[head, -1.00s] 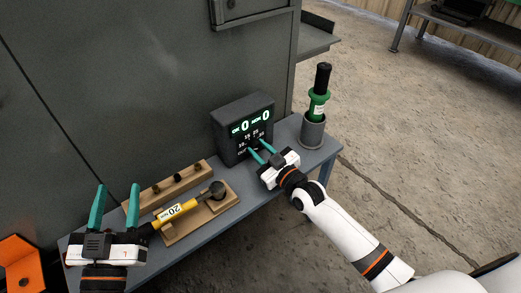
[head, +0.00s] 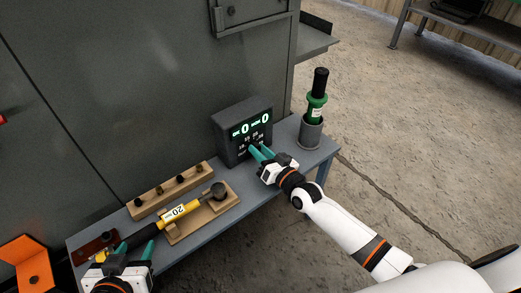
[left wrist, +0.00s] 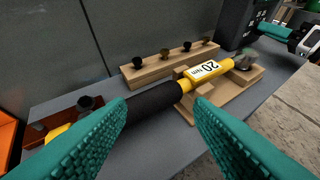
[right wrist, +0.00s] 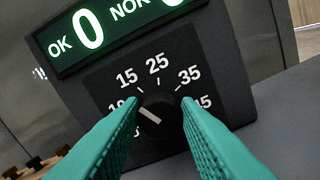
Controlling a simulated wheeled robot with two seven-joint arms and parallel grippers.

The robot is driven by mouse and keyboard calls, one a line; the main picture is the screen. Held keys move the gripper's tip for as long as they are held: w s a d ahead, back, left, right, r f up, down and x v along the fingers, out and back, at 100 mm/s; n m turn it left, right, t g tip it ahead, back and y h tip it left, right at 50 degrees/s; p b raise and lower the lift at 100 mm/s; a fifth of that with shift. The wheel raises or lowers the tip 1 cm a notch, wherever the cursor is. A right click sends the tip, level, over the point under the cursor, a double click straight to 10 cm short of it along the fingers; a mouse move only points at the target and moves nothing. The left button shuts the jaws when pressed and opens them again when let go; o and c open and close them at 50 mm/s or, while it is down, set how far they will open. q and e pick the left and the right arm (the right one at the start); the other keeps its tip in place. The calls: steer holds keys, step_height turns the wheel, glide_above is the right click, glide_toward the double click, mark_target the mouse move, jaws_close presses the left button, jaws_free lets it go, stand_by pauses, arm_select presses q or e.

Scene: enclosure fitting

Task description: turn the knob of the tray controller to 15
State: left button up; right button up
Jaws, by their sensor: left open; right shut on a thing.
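The tray controller (head: 243,130) is a dark box at the back of the blue-grey bench, its green display reading OK 0 and NOK 0. Its black knob (right wrist: 157,110) has a white pointer line slanting to the upper left, toward the 10 and 15 side; I cannot tell the exact mark. The lower-left labels are partly hidden by a finger. My right gripper (head: 260,152) is shut on the knob, one teal finger on each side. My left gripper (left wrist: 165,103) is open, its fingers apart on either side of the black handle of a yellow torque wrench (left wrist: 210,70).
The wrench, labelled 20, rests on a wooden stand (head: 215,218). A wooden rack (head: 157,200) with several dark bits lies behind it. A green tool (head: 317,105) stands in a grey cup (head: 311,133) right of the controller. An orange bracket (head: 25,265) is at far left.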

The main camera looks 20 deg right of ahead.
arm_select(q)
steer(key=shift+s+a+f, duration=0.15)
steer(key=shift+s+f, duration=0.1)
arm_select(e)
steer(key=shift+m, duration=0.5)
arm_select(q)
steer(key=shift+g, duration=0.3)
arm_select(e)
steer(key=o, duration=1)
steer(key=shift+c, duration=0.2)
steer(key=shift+s+d, duration=0.1)
arm_select(q)
steer(key=s+a+f+g+y+p, duration=0.2)
steer(key=s+a+f+g+p, duration=0.1)
steer(key=s+g, duration=0.4)
steer(key=shift+s+a+f, duration=0.25)
steer(key=shift+s+f, duration=0.45)
steer(key=shift+s, duration=1.1)
arm_select(e)
steer(key=v, duration=1.1)
steer(key=shift+s, duration=0.4)
